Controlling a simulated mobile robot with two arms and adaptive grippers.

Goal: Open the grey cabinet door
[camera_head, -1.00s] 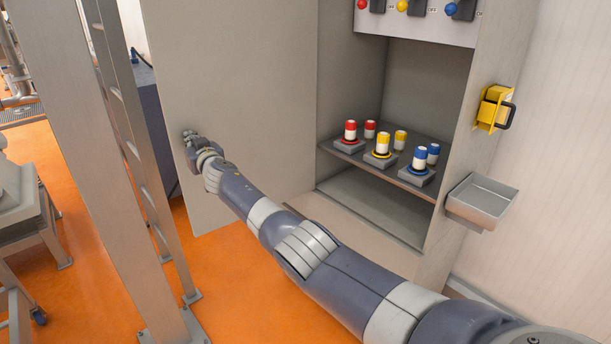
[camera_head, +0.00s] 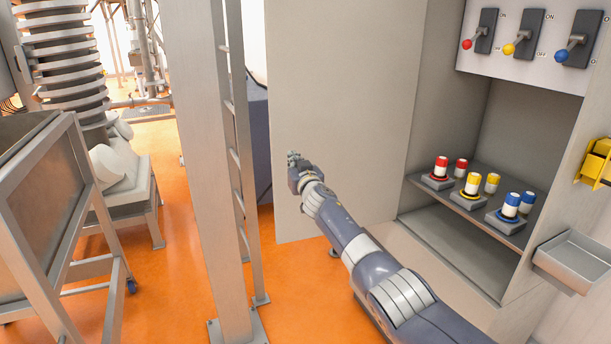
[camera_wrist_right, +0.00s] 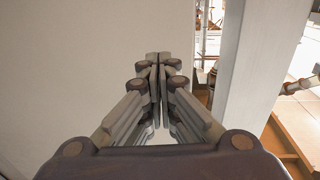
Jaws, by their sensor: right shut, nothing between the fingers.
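The grey cabinet door (camera_head: 345,95) stands swung wide open to the left of the cabinet (camera_head: 440,110), so the inside shows. My right gripper (camera_head: 292,156) is in front of the door's inner face, near its free left edge. In the right wrist view the gripper (camera_wrist_right: 159,62) has its fingers together with nothing between them, and the pale door panel (camera_wrist_right: 70,60) fills the left side. I cannot tell whether the fingers touch the door. My left gripper is not in view.
The cabinet holds a shelf (camera_head: 470,208) with several red, yellow and blue capped pieces, under a panel of three switches (camera_head: 515,35). A metal tray (camera_head: 575,258) and a yellow holder (camera_head: 596,160) are on its right. A grey post (camera_head: 205,150) and ladder stand left of the door.

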